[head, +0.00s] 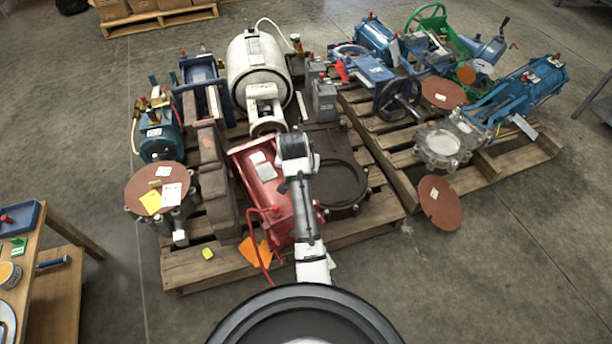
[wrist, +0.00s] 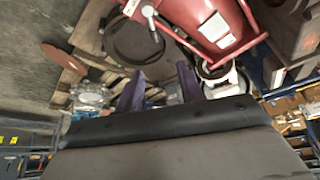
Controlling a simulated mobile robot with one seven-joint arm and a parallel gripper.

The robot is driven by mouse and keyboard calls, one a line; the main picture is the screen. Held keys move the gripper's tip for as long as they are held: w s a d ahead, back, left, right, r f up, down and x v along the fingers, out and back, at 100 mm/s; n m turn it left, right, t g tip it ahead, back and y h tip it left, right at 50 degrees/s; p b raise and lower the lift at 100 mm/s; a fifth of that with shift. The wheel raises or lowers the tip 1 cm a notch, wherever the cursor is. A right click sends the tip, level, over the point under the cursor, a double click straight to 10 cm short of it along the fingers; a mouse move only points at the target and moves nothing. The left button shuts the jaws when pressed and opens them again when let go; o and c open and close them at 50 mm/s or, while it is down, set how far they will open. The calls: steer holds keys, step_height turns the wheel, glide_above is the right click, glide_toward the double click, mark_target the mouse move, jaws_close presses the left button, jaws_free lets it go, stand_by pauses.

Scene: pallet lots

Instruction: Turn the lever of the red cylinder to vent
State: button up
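The red cylinder (head: 262,172) lies on the left pallet in the head view, with white labels on it and my arm over its right side. In the wrist view the red cylinder (wrist: 190,15) is at the top, beyond the fingers, with a white label. I cannot make out its lever for sure in either view. My gripper (wrist: 160,88) shows in the wrist view with two fingers apart and nothing seen between them. It is apart from the cylinder in that picture. In the head view I cannot make out the fingers behind my arm.
A black round plate (head: 342,184) lies right of the cylinder. A rusty flange (head: 211,180) and a brown disc (head: 157,188) are to its left. A red hose (head: 258,245) and orange tag (head: 250,251) hang in front. A white tank (head: 258,65) stands behind. Floor in front is clear.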

steer(key=x, duration=0.4)
steer(key=b+x, duration=0.1)
steer(key=x, duration=0.4)
steer(key=s+x, duration=0.1)
steer(key=x, duration=0.4)
steer(key=shift+d+f+b, duration=0.25)
steer(key=shift+d+b, duration=0.1)
steer(key=shift+d, duration=0.05)
jaws_close()
